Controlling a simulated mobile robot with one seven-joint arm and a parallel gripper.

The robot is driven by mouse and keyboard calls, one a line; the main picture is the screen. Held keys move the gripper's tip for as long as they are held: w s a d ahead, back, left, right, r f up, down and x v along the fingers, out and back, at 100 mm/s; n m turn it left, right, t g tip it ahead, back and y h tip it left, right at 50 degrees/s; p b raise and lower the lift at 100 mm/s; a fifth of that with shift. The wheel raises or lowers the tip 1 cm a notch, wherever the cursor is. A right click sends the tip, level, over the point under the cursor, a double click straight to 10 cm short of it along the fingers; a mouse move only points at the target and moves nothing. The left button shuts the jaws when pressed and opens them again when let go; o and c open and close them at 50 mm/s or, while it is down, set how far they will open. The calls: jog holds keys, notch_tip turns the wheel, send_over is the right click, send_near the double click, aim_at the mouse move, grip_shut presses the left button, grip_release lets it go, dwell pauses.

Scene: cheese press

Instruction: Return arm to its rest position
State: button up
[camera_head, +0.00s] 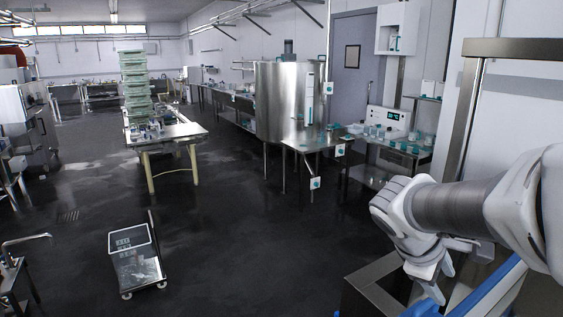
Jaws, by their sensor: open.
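My arm (455,207) reaches in from the right edge of the head view, with its white wrist bent downward. My gripper (432,278) hangs at the lower right with its fingers pointing down. It is open, and I see nothing between its fingers. It is above or beside a dark metal-edged stand (378,290) and next to a blue-edged piece (490,290). I cannot tell whether it touches either.
A steel vat (285,98) and side tables stand at the back right. A work table (172,134) with stacked green trays (135,85) stands mid-left. The dark floor (240,230) between them is clear.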

jog(key=s+a+r+m+t+y+p, duration=0.2)
jog(key=s+a+m+y, duration=0.5)
jog(key=s+a, duration=0.5)
notch_tip(320, 180, up, 2)
jog(key=shift+a+r+m+t+p, duration=0.15)
jog(key=shift+a+m+t+p, duration=0.25)
jog(key=shift+a+m, duration=0.6)
jog(key=shift+d, duration=0.15)
